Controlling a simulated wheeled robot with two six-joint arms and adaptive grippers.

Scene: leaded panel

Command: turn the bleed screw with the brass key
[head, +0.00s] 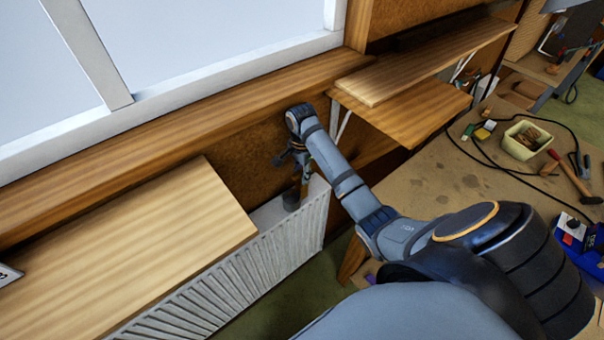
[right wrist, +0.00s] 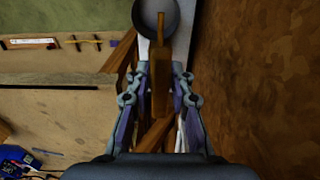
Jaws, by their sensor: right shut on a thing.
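My right gripper (head: 297,160) is at the right end of the white radiator (head: 262,258), close to the wall below the window sill. In the right wrist view, my right gripper (right wrist: 160,98) is shut on a long brown-gold tool (right wrist: 160,82), seemingly the brass key. Its narrow end points toward a dark grey round thing (right wrist: 150,14) by the radiator. That round thing also shows in the head view (head: 291,200), just below the gripper. I cannot tell whether the tool touches it. I cannot make out the bleed screw. My left gripper is not in view.
A wooden board (head: 150,240) covers the radiator's left part. Wooden shelves (head: 410,105) stick out right of my forearm. The workbench (head: 440,185) at right holds a tray (head: 526,140), a hammer (head: 572,178) and cables. Green floor shows below the radiator.

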